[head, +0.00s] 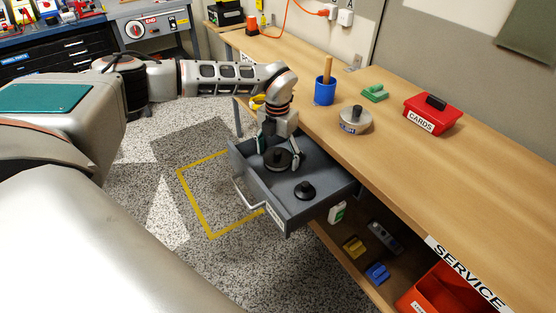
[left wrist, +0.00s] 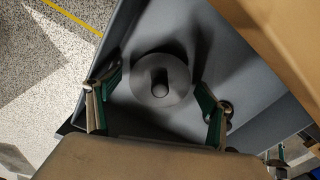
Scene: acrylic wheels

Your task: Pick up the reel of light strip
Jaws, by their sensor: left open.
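A dark round disc with a short post at its middle (head: 276,161) lies in the open grey drawer (head: 328,196); it looks like a reel. In the left wrist view the disc (left wrist: 161,79) shows grey, with clear gaps to the fingers on both sides. My left gripper (head: 280,153) is open and reaches down into the drawer over this disc. In the left wrist view the green-padded fingers (left wrist: 157,100) stand on either side of it. The right gripper is not in view.
On the wooden bench (head: 440,185) are a silver knobbed disc (head: 355,121), a blue cup (head: 325,91), a green block (head: 375,93) and a red CARDS box (head: 433,114). A shelf below holds small items and an orange bin (head: 452,290). The drawer walls stand close around the gripper.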

